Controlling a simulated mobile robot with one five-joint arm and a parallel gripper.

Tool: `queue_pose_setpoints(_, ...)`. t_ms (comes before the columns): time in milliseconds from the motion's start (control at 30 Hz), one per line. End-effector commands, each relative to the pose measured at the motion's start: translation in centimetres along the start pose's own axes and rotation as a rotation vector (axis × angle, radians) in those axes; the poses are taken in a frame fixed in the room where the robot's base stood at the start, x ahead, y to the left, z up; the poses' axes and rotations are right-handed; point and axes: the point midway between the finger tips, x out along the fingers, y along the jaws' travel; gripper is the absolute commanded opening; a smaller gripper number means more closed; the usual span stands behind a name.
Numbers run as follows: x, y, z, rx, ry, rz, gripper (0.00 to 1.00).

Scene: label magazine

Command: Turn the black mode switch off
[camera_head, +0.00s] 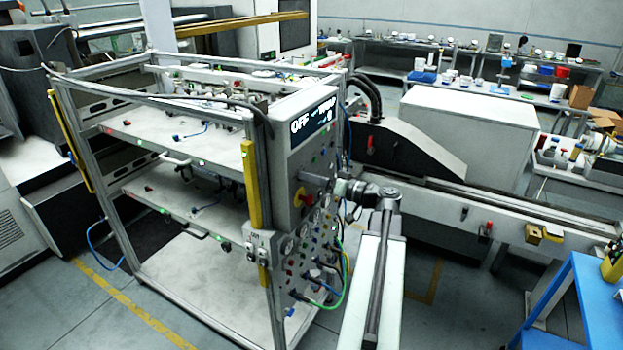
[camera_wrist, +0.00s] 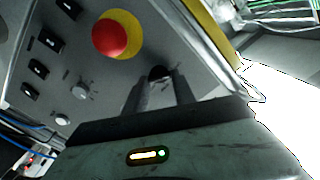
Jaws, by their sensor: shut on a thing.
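The black mode switch (camera_wrist: 157,72) is a small dark knob on the grey control panel (camera_wrist: 200,50) in the wrist view. My gripper (camera_wrist: 160,82) reaches up to the panel, with its two fingers on either side of the knob and shut on it. The fingers hide part of the knob, and its pointer direction cannot be read. In the head view my gripper (camera_head: 331,183) is at the panel face (camera_head: 285,165), and the switch is hidden there.
A red button on a yellow ring (camera_wrist: 112,37) is close to my fingers, at upper left. Black switches (camera_wrist: 50,41) and a grey knob (camera_wrist: 81,90) lie further left. Cables (camera_head: 327,285) hang below on the panel. A blue table (camera_head: 590,300) stands at right.

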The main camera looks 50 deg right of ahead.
Motion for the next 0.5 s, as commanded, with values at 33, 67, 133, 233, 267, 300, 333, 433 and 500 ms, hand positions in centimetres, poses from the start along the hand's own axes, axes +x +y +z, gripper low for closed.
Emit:
queue_pose_setpoints(33, -0.01, 0.01, 0.17, -0.029, -0.005, 0.001, 0.0)
queue_pose_setpoints(67, -0.01, 0.0, 0.17, -0.047, -0.005, 0.001, 0.0)
queue_pose_setpoints(133, -0.01, -0.02, 0.19, -0.083, -0.005, 0.001, 0.0)
queue_pose_setpoints(233, -0.01, -0.03, 0.2, -0.124, -0.006, 0.001, 0.0)
queue_pose_setpoints(267, -0.01, -0.03, 0.2, -0.134, -0.006, 0.001, 0.0)
queue_pose_setpoints(300, -0.01, -0.04, 0.21, -0.146, -0.006, 0.001, 0.0)
queue_pose_setpoints(333, -0.01, -0.04, 0.21, -0.153, -0.006, 0.001, 0.0)
queue_pose_setpoints(433, 0.0, -0.05, 0.22, -0.173, -0.007, 0.001, 0.0)
queue_pose_setpoints(500, 0.0, -0.05, 0.23, -0.18, -0.007, 0.001, 0.0)
